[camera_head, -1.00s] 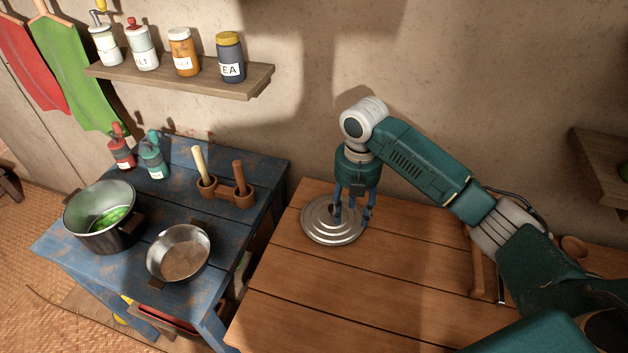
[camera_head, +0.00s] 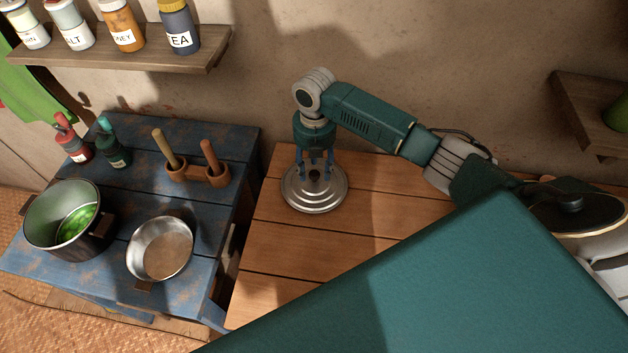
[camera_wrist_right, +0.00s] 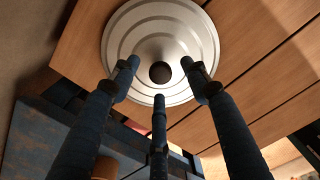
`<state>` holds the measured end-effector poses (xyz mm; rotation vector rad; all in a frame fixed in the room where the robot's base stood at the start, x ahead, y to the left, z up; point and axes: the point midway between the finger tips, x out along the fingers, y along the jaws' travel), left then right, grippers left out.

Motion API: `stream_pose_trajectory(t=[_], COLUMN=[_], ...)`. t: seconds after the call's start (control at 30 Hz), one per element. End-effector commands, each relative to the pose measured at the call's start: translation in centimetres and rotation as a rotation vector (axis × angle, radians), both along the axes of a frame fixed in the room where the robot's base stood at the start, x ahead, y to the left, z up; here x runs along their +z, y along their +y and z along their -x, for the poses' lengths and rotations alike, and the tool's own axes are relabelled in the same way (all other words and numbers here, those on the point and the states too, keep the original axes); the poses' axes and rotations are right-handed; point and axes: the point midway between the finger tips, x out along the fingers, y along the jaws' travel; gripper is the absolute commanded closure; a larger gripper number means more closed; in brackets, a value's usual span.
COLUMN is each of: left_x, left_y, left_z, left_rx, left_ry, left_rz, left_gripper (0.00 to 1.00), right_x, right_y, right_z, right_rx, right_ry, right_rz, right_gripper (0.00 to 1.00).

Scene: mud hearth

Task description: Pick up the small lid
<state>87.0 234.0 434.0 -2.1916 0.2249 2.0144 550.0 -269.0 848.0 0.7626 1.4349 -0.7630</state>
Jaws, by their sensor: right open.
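A round silver lid (camera_head: 300,199) with stepped rings lies flat on the wooden table, near its back left corner. It also shows in the right wrist view (camera_wrist_right: 150,28), with a dark round knob (camera_wrist_right: 160,72) in its middle. My right gripper (camera_head: 314,174) points down over the lid. Its three blue fingers are open and spread around the knob in the right wrist view (camera_wrist_right: 160,82), with nothing held. I cannot tell whether any finger touches the lid. My left gripper is not in view.
A blue table (camera_head: 195,195) stands to the left, with a pot (camera_head: 62,212) of green food, a pan (camera_head: 160,250) and a wooden holder (camera_head: 197,178) with two handles. A shelf (camera_head: 130,62) with jars is above.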

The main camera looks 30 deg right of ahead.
Motion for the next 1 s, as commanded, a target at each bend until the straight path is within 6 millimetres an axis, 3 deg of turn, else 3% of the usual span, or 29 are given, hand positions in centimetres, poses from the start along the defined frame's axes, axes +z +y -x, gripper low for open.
stream_pose_trajectory(t=[0.03, 0.2, 0.47, 0.7, 1.0], left_x=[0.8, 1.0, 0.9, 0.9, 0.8], left_y=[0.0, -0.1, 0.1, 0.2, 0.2], left_z=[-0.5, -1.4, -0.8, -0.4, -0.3], left_rx=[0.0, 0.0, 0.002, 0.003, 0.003], left_ry=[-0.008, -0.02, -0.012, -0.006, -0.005], left_rz=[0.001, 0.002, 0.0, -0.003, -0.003], left_gripper=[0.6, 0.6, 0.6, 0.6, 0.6], right_x=[-0.5, -2.6, -2.9, -2.9, -2.8], right_y=[0.1, 0.1, 0.0, 0.0, 0.0], right_z=[0.1, 0.0, 0.0, 0.0, -0.1], right_rx=[-0.001, 0.0, 0.0, 0.0, 0.0], right_ry=[0.004, 0.0, -0.001, -0.001, -0.003], right_rz=[0.001, 0.001, 0.002, 0.002, 0.002], right_gripper=[0.54, 0.54, 0.54, 1.0, 1.0])
